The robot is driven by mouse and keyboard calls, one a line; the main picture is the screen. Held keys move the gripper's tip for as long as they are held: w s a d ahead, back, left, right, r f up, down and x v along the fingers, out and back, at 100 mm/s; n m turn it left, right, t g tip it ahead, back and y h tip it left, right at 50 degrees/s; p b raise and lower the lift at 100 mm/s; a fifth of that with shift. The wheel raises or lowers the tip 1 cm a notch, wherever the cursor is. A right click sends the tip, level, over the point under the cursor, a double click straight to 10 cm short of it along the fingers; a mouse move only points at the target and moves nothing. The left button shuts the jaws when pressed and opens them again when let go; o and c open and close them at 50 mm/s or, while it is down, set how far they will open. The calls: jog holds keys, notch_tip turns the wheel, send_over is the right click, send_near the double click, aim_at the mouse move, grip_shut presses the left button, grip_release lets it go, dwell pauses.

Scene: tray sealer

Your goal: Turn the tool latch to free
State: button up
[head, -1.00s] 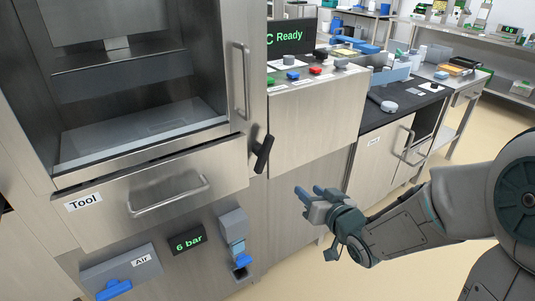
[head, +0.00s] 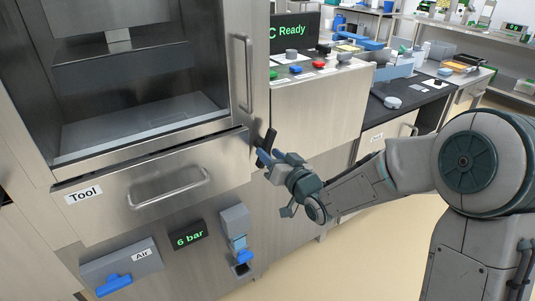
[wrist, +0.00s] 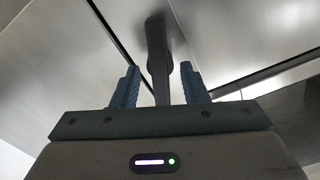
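The tool latch is a black lever (head: 269,139) on the machine's front, at the upper right corner of the drawer labelled Tool (head: 105,205). It is tilted, its top leaning right. My gripper (head: 263,157) is at the lever's lower end in the head view and hides part of it. In the wrist view the lever (wrist: 157,55) hangs between the two blue fingers of my gripper (wrist: 158,88). The fingers are apart, with a gap on each side of the lever. The drawer looks shut.
A vertical door handle (head: 247,75) is above the latch, and the drawer handle (head: 168,189) is to its left. Below are a blue air valve (head: 113,285) and a 6 bar display (head: 188,235). A panel with coloured buttons (head: 318,65) is at the upper right.

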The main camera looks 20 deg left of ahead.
jog(key=shift+x, duration=1.15)
jog(key=c, duration=0.7)
jog(key=n+b, duration=0.2)
jog(key=b, duration=0.1)
jog(key=shift+f, duration=0.3)
jog(key=shift+r+n+b, duration=0.1)
jog(key=shift+n+b, duration=0.7)
jog(key=shift+b, duration=0.25)
jog(key=shift+r+n+b, duration=0.15)
jog(key=shift+n+b, duration=0.2)
jog(key=shift+n, duration=0.25)
jog(key=o, duration=0.7)
